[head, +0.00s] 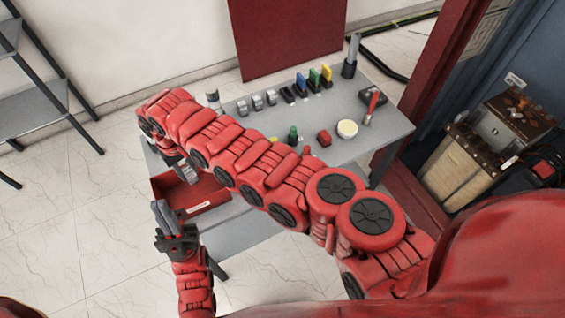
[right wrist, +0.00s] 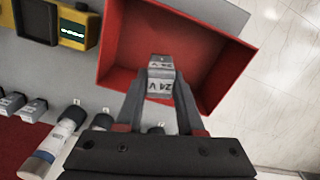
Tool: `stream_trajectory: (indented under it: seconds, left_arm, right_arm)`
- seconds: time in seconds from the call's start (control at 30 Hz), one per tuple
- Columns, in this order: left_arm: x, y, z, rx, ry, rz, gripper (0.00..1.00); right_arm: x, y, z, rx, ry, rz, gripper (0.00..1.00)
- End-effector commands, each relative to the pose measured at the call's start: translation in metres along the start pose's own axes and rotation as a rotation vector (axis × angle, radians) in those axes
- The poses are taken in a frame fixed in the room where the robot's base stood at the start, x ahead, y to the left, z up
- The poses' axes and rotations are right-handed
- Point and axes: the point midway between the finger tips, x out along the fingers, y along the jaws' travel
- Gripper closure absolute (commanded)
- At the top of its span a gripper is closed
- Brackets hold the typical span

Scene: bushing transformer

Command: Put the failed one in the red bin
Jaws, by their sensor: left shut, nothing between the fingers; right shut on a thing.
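A small grey block marked "24 V" (right wrist: 160,78) is held between the fingertips of my right gripper (right wrist: 158,98) in the right wrist view. The block is over the open red bin (right wrist: 122,28), whose floor below it looks empty. In the head view the red bin (head: 205,196) is at the left end of the table, and my right gripper (head: 186,171) is at its back left part, partly hidden by my right arm. My left gripper (head: 163,213) is shut and empty, in front of the bin's left corner.
The grey table (head: 325,105) holds several small grey blocks (head: 257,102), coloured parts (head: 314,77), a round cream-coloured piece (head: 347,129) and a red-handled brush (head: 371,107). A yellow device with a lit display (right wrist: 74,29) stands beside the bin. My right arm hides part of the table.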

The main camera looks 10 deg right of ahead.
Motion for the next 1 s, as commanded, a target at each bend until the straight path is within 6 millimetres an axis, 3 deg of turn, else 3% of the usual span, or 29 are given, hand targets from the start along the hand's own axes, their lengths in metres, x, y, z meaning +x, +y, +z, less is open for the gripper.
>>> stream_trajectory:
  seconds: [0.1,0.4,0.43,0.6,1.0]
  left_arm:
    - [-0.0080,0.0004,0.0013,0.000,0.000,0.000,1.00]
    - [-0.0076,0.0004,0.0013,0.000,0.000,0.000,1.00]
    - [-0.0076,0.0004,0.0013,0.000,0.000,0.000,1.00]
    - [-0.0076,0.0004,0.0013,0.000,0.000,0.000,1.00]
    - [-0.0109,0.0006,0.0019,0.000,0.000,0.000,1.00]
  right_arm:
    - [0.0125,0.0002,0.0000,0.000,0.000,0.000,1.00]
    - [0.0134,0.0005,-0.0006,0.001,0.002,0.000,1.00]
    - [0.0134,0.0005,-0.0006,0.001,0.002,0.000,0.58]
    - [0.0135,0.0005,-0.0005,0.001,0.001,0.000,0.28]
    - [0.0072,0.0007,-0.0016,0.001,0.004,0.000,0.28]
